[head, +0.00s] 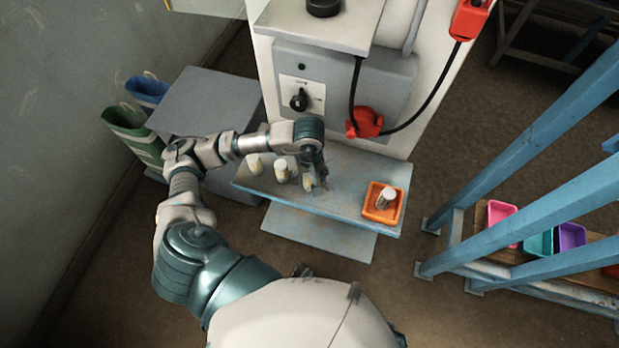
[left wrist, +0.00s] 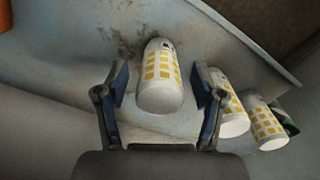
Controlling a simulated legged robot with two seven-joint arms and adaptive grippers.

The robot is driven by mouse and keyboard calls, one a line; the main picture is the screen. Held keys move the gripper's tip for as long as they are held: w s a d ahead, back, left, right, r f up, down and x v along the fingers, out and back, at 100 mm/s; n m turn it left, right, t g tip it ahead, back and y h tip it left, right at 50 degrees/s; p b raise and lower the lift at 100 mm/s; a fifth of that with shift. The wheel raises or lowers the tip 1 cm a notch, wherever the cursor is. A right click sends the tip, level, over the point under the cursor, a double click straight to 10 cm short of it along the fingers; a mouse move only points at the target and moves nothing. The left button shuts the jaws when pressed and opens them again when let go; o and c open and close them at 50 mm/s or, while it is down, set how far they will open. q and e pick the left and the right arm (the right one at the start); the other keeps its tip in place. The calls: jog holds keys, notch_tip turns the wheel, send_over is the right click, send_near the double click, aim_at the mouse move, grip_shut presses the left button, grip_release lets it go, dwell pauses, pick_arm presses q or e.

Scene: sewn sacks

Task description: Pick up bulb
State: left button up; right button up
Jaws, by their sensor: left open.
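Several white cylinders with yellow squares stand or lie on the blue-grey shelf; I cannot tell whether they are the bulb. In the left wrist view one cylinder (left wrist: 160,80) lies between the fingers of my left gripper (left wrist: 161,84), with a gap on each side. Two more cylinders (left wrist: 229,105) (left wrist: 266,125) are to its right. In the head view my left gripper (head: 318,180) is low over the shelf, open, beside a cylinder (head: 307,181). Two others (head: 282,171) (head: 255,163) stand to its left. My right gripper is not in view.
The shelf (head: 345,203) juts from a white machine with a grey panel (head: 335,85). An orange tray (head: 372,210) holding a whitish cylinder (head: 386,196) sits at its right end. Blue frame bars (head: 540,130) stand at the right. A grey box (head: 210,100) is at the left.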

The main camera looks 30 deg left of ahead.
pick_arm(q)
jog(key=shift+f, duration=0.4)
jog(key=c, duration=1.2)
